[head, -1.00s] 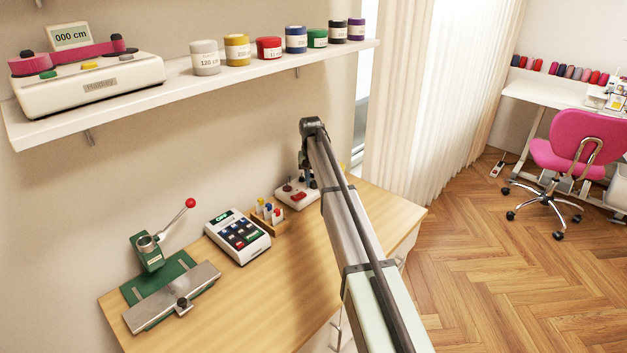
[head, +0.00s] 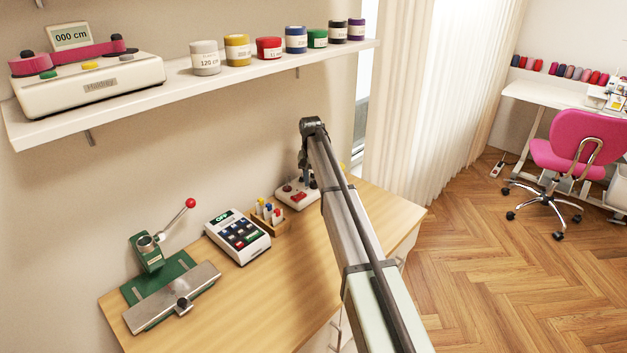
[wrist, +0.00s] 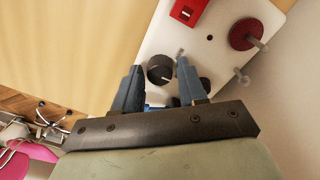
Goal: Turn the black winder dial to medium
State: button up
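The white winder (head: 296,197) sits on the wooden desk, partly hidden behind my arm in the head view. In the wrist view the winder's white body (wrist: 205,50) fills the top middle, and its round black dial (wrist: 160,75) with a light pointer line shows between my fingers. My gripper (wrist: 158,64) is open over the dial, one blue-grey finger on each side. The left finger is very close to the dial; I cannot tell whether it touches. A wider gap shows at the right finger. Dial markings are not readable.
The winder also carries a red switch block (wrist: 188,11), a red spool disc (wrist: 243,34) and metal pegs. Left of it on the desk (head: 290,290) stand a wooden holder (head: 268,217) with small bottles, a keypad device (head: 238,238) and a green press (head: 165,285). A shelf (head: 190,80) hangs above.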

aim_at(312, 182)
jog(key=shift+r, duration=0.1)
notch_tip(312, 182, up, 14)
jog(key=shift+a+f, duration=0.2)
jog(key=shift+a, duration=0.1)
dwell(0.3)
